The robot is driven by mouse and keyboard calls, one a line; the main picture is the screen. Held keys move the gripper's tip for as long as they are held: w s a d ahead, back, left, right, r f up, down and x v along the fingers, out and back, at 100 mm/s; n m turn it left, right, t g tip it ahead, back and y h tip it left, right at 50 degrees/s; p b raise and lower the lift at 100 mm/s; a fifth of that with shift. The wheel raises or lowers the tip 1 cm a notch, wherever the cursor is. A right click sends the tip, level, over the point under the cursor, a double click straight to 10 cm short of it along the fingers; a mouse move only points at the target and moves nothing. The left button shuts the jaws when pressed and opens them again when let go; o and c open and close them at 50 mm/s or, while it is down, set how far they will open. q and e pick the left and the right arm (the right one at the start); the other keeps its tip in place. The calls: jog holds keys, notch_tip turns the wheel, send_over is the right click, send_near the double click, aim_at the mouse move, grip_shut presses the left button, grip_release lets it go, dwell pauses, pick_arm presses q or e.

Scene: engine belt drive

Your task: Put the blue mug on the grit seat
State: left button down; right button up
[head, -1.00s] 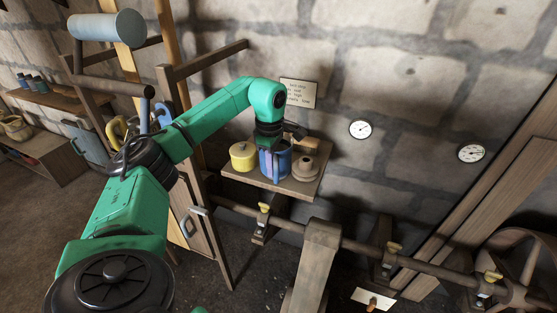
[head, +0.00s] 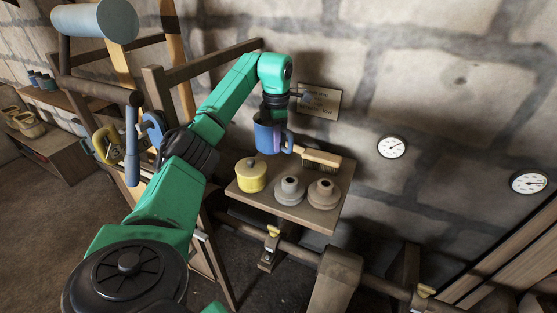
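The blue mug (head: 264,138) hangs upright in the air above the back of the small wooden wall shelf (head: 318,217), its handle to the right. My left gripper (head: 275,118) comes down onto it from above and is shut on it; the fingertips are mostly hidden by the mug. Below, two round grey-brown stepped pieces with a raised middle stand side by side on the shelf: a left one (head: 289,191) and a right one (head: 323,194). Both are empty. I cannot tell which is the grit seat. My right gripper is out of view.
A yellow lidded pot (head: 251,176) stands at the shelf's left. A brush (head: 321,159) lies at the back of the shelf. A shaft (head: 300,253) runs below the shelf.

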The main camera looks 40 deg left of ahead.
pick_arm(q)
send_over(276, 174)
notch_tip(276, 174, down, 4)
jog(key=shift+f, duration=0.25)
jog(key=shift+s+d+f+p, duration=0.3)
jog(key=shift+s+d+f, duration=0.2)
jog(key=shift+f, duration=0.1)
jog(key=f, duration=0.2)
jog(key=a+f, duration=0.1)
jog(key=f, duration=0.1)
jog(key=shift+w+f, duration=0.1)
jog(key=shift+w, duration=0.3)
jog(key=c, duration=1.3)
grip_release()
jog(key=shift+s+d, duration=0.15)
jog(key=shift+o, duration=1.2)
jog(key=shift+d+r, duration=0.1)
jog(key=shift+r, duration=0.15)
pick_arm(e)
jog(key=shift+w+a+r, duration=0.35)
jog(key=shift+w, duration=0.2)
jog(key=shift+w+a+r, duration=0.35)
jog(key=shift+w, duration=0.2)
